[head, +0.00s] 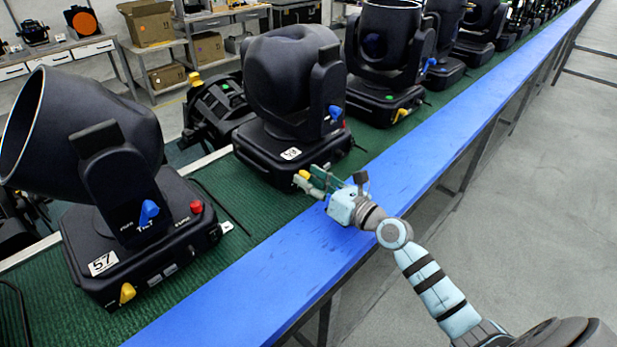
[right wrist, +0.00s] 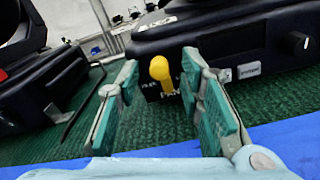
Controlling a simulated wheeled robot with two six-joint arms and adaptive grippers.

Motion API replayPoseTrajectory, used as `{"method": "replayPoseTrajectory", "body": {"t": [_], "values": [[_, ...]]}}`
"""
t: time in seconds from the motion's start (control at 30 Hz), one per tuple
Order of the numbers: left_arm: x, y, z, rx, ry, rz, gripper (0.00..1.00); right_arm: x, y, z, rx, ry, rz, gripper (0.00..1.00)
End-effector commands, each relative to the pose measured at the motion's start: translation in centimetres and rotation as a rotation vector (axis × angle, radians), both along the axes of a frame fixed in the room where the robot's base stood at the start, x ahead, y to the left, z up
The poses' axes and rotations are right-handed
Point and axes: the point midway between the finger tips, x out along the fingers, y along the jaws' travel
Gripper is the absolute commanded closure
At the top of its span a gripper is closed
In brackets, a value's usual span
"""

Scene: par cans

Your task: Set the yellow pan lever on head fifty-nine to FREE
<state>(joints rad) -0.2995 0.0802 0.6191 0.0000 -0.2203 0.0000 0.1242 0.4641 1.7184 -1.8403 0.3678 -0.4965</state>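The middle black lamp head (head: 290,85) stands on the green-covered table. The number on its white tag (head: 291,153) is too small to read surely. Its yellow pan lever (head: 303,175) is at the front of the base, close to my right gripper. In the right wrist view the yellow lever (right wrist: 160,72) stands about upright, its rounded knob uppermost, over a dark plate with blurred lettering. My right gripper (right wrist: 160,95) is open, with its green fingers on either side of the lever and a gap showing on the left. Contact is not clear. My left gripper is out of view.
Head 57 (head: 110,190), with a blue tilt lever (head: 149,213) and its own yellow lever (head: 127,293), stands at left. More heads line the table at right. A blue strip (head: 420,150) along the front edge is clear. Shelves with boxes stand behind.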

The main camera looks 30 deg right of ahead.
Motion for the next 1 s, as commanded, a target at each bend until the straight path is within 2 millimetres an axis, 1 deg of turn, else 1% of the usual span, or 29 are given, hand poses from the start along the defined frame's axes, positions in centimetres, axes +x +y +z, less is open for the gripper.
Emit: {"method": "replayPoseTrajectory", "body": {"t": [0.1,0.33,0.37,0.4,0.57,1.0], "values": [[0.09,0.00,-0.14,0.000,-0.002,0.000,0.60,0.77,0.30,-0.05,-0.001,-0.001,0.001,0.66],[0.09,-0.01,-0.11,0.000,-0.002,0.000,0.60,0.90,0.34,0.00,-0.002,0.000,0.001,0.66],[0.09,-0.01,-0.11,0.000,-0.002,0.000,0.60,0.89,0.34,0.00,-0.001,0.000,0.001,0.67],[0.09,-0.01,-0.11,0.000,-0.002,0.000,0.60,0.89,0.34,0.00,-0.001,-0.001,0.001,0.74],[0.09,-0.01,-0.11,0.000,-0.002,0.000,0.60,0.87,0.33,0.01,-0.001,-0.001,0.001,0.99],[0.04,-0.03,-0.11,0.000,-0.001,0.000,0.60,0.86,0.34,0.05,-0.004,-0.003,0.001,1.00]]}}
